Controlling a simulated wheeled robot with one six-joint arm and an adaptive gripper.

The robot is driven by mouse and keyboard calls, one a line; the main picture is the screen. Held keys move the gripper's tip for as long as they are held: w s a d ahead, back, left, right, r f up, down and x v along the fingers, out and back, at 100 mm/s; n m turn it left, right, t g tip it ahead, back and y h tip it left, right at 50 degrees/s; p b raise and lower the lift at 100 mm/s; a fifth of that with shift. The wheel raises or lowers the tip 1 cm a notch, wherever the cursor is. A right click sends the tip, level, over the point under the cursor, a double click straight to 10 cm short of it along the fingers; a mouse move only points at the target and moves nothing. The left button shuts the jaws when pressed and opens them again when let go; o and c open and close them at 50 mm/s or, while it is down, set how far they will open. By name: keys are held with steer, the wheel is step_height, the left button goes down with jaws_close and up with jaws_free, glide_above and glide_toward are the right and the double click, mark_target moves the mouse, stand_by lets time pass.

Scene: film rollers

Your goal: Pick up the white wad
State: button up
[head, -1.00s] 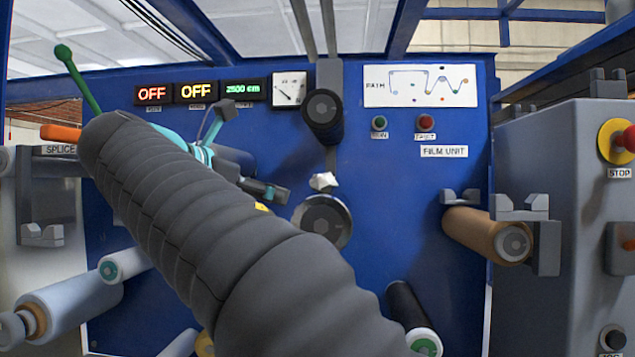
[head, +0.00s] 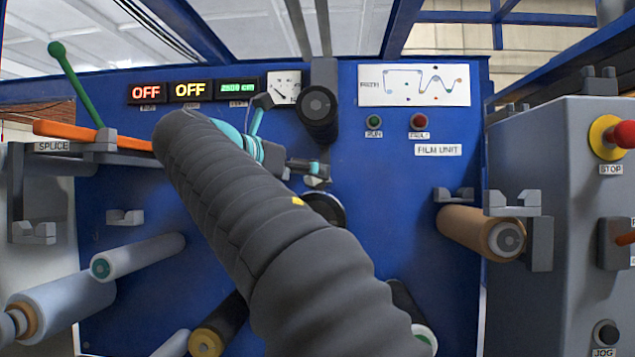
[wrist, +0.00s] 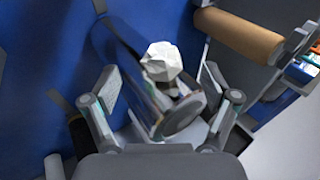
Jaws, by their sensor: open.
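The white wad (wrist: 162,60) is a crumpled, pale lump on top of a dark roller with a grey end (wrist: 183,114). In the head view only a small part of the wad (head: 316,183) shows, just above the dark roller (head: 326,207) and below my gripper (head: 318,168). My gripper (wrist: 158,80) is open and empty, its two fingers spread left and right of the wad in the wrist view. I cannot tell whether either finger touches it. My arm hides part of the roller in the head view.
Another dark roller (head: 318,103) juts out above the wad. A brown roller (head: 478,232) is to the right and also shows in the wrist view (wrist: 240,36). The blue panel (head: 400,170) stands behind. A grey cabinet (head: 560,190) is at the right.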

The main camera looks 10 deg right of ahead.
mark_target(309, 179)
steer(key=d, duration=0.1)
steer(key=w+d+f, duration=0.1)
steer(key=w+b, duration=0.1)
steer(key=shift+d+f, duration=0.25)
steer(key=shift+d, duration=0.15)
steer(key=shift+w+d, duration=0.4)
steer(key=shift+d, duration=0.1)
steer(key=c, duration=0.9)
